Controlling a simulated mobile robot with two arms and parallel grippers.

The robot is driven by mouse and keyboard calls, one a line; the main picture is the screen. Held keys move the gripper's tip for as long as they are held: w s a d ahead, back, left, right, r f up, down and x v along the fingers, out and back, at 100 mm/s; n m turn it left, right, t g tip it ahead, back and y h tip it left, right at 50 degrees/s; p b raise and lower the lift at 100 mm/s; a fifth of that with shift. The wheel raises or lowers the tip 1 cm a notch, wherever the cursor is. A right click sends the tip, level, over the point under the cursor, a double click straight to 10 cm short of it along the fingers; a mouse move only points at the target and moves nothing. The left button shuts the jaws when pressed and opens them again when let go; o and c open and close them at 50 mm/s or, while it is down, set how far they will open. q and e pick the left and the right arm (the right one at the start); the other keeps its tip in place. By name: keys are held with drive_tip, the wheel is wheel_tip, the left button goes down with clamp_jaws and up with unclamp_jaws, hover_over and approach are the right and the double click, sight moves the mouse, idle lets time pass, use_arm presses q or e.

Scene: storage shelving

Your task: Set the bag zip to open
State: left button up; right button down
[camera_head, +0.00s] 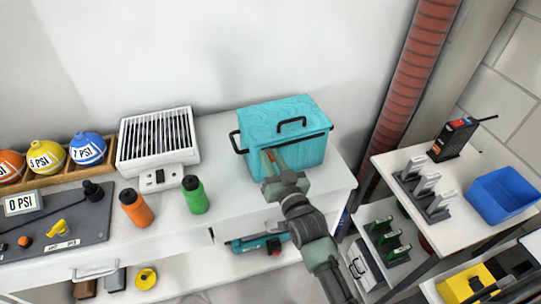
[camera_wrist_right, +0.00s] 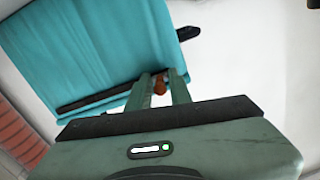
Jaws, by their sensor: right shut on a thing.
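A teal bag (camera_head: 285,124) with black handles stands on the white worktop against the wall. It fills the upper left of the right wrist view (camera_wrist_right: 90,45). My right gripper (camera_head: 269,160) is at the bag's front left side, near the upper edge. In the right wrist view my right gripper (camera_wrist_right: 160,84) is shut on a small orange-brown piece (camera_wrist_right: 160,85), which looks like the zip pull. The left gripper is not in view.
A green bottle (camera_head: 195,195) and an orange bottle (camera_head: 136,208) stand left of the bag. A white heater (camera_head: 157,140) is behind them. A blue bin (camera_head: 503,195) sits on the right shelf. The worktop between bottles and bag is clear.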

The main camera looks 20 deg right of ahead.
drive_tip(key=shift+a, duration=0.25)
drive_tip(key=c, duration=1.5)
unclamp_jaws()
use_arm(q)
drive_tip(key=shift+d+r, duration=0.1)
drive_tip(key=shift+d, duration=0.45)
use_arm(e)
drive_tip(key=shift+s, duration=0.1)
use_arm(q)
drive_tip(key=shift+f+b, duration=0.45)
use_arm(e)
drive_tip(key=s, duration=0.5)
drive_tip(key=s+d, duration=0.1)
drive_tip(key=s, duration=0.1)
drive_tip(key=shift+s, duration=0.3)
drive_tip(key=shift+f, duration=0.1)
